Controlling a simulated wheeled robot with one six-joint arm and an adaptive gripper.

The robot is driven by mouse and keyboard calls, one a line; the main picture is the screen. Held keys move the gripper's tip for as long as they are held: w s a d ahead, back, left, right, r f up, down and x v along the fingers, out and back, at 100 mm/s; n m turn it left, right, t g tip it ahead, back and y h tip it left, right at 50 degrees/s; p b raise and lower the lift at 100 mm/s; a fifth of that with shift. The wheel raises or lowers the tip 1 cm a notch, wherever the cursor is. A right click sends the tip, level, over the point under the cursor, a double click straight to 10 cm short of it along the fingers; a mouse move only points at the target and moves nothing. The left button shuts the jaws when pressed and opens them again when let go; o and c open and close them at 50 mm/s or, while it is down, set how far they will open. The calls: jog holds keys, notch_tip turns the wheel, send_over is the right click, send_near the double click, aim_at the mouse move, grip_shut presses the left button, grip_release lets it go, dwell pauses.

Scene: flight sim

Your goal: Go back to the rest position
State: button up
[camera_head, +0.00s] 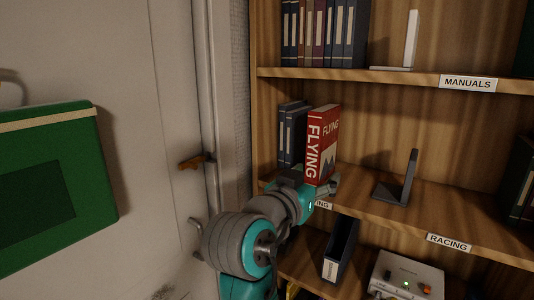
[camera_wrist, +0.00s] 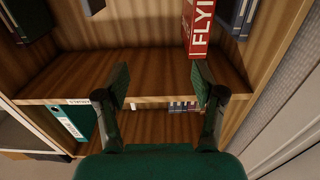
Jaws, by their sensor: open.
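My gripper (camera_head: 318,188) is in front of the middle shelf's front edge, low by a red book. In the wrist view my gripper (camera_wrist: 161,82) shows two green-padded fingers spread apart with nothing between them. The red book (camera_head: 322,145) marked FLYING stands upright on the middle shelf, against dark blue binders (camera_head: 291,135) on its left. The book also shows at the top of the wrist view (camera_wrist: 197,30), beyond the right fingertip. Whether a finger touches the book is unclear. My gripper partly hides a shelf label ending in ING.
A dark bookend (camera_head: 400,180) stands on the middle shelf (camera_head: 440,213), with bare board around it. Below are an open dark holder (camera_head: 340,250) and a pale box (camera_head: 405,275) with lights.

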notch_tip(320, 180, down, 22)
jog(key=s+d+n+t+y, duration=0.2)
jog(key=d+n+y, duration=0.15)
jog(key=n, duration=0.35)
jog(key=s+d+f+n+y, duration=0.1)
jog(key=s+f+y, duration=0.1)
jog(key=s+f, duration=0.45)
jog(key=s+d+f+n+y, duration=0.1)
jog(key=s+f+n+y, duration=0.2)
jog(key=f, duration=0.6)
jog(key=s+d+f+m+g+y, duration=0.1)
jog(key=s+f, duration=0.3)
jog(key=s, duration=0.5)
jog(key=s+d+f+g+y, duration=0.1)
jog(key=s+f, duration=0.2)
jog(key=s, duration=0.7)
jog(key=s+d+r+m, duration=0.1)
jog(key=s+r, duration=0.1)
jog(key=s, duration=0.6)
jog(key=s+d+r+m, duration=0.1)
jog(key=s+m, duration=0.1)
jog(key=s, duration=0.7)
jog(key=shift+r, duration=0.35)
jog(key=shift+h, duration=0.25)
